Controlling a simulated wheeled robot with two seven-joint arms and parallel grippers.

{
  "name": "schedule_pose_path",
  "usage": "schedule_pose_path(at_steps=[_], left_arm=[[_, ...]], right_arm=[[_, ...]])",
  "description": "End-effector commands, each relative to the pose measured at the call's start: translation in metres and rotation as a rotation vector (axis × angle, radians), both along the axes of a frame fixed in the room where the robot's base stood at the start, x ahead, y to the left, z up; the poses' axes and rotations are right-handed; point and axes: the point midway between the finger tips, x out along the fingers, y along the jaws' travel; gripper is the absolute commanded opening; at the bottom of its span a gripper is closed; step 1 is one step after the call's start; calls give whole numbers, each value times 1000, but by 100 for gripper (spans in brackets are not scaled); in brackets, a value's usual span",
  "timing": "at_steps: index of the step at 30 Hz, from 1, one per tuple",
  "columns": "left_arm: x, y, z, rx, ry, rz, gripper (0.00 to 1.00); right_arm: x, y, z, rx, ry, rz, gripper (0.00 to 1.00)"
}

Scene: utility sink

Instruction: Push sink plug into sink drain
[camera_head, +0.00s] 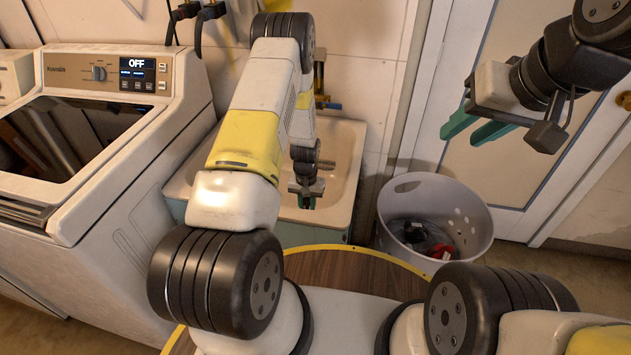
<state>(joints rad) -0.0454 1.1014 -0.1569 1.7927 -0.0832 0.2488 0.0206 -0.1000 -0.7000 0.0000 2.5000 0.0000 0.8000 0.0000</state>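The utility sink (345,165) is a pale basin against the wall, partly hidden behind my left arm. I cannot make out the sink plug or the drain; the arm and gripper cover part of the basin. My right gripper (478,128) is raised at the upper right, away from the sink. Its two green fingers are apart with nothing between them.
A washing machine (110,150) with a display reading OFF stands left of the sink. A white laundry basket (400,205) with items inside stands right of it. A door (525,150) is behind my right gripper. A faucet (321,88) is on the wall behind.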

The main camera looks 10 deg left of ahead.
Motion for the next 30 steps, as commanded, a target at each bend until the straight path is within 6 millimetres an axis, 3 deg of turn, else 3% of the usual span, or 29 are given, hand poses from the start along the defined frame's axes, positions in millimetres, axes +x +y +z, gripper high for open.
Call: schedule_pose_path(at_steps=[11,12,16,25,30], left_arm=[[0,0,-9,0,0,0,0],[0,0,-10,0,0,0,25],[0,0,-9,0,0,0,49],[0,0,-8,0,0,0,49],[2,0,10,0,-4,0,49]], right_arm=[[0,0,0,0,0,0,36],[0,0,0,0,0,0,36],[0,0,0,0,0,0,36],[0,0,0,0,0,0,36],[0,0,0,0,0,0,36]])
